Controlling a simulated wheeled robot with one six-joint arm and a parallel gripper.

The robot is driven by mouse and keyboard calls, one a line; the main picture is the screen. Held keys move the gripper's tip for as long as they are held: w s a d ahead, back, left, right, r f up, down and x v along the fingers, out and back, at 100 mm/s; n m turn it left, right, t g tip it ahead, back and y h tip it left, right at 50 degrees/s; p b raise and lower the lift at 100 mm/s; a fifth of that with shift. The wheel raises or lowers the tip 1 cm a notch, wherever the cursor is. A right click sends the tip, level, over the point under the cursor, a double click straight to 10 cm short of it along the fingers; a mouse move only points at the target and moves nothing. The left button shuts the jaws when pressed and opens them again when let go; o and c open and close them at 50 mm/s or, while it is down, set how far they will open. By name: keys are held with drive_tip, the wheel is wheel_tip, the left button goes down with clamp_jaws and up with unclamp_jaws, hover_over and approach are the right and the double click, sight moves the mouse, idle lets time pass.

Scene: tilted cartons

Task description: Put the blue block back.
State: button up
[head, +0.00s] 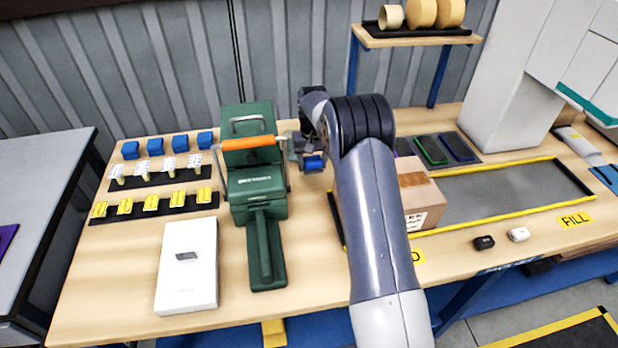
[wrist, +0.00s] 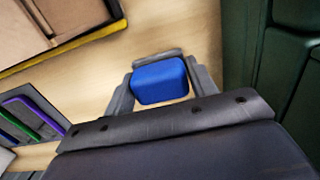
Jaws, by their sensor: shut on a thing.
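My gripper (head: 312,154) is shut on a blue block (head: 315,163), just right of the green tool with the orange handle. In the wrist view the blue block (wrist: 160,80) sits between the two grey fingers, above bare wooden table top. Several similar blue blocks (head: 180,143) stand in a row at the back left of the table. I cannot tell exactly how high the held block is above the table.
The green tool (head: 258,188) stands left of my gripper. Black strips with white-labelled pieces (head: 142,168) and yellow pieces (head: 151,204) lie further left. A white box (head: 187,270) lies in front.

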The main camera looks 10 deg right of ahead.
sight(312, 183)
drive_tip(key=shift+f+p, duration=0.4)
drive_tip(key=shift+f, duration=2.35)
drive_tip(key=shift+f, duration=0.2)
drive_tip(key=o, duration=0.9)
wheel_tip(312, 183, up, 12)
drive_tip(key=shift+r+b, duration=0.25)
drive_tip(key=shift+b, duration=0.4)
drive_tip(key=shift+f, duration=0.1)
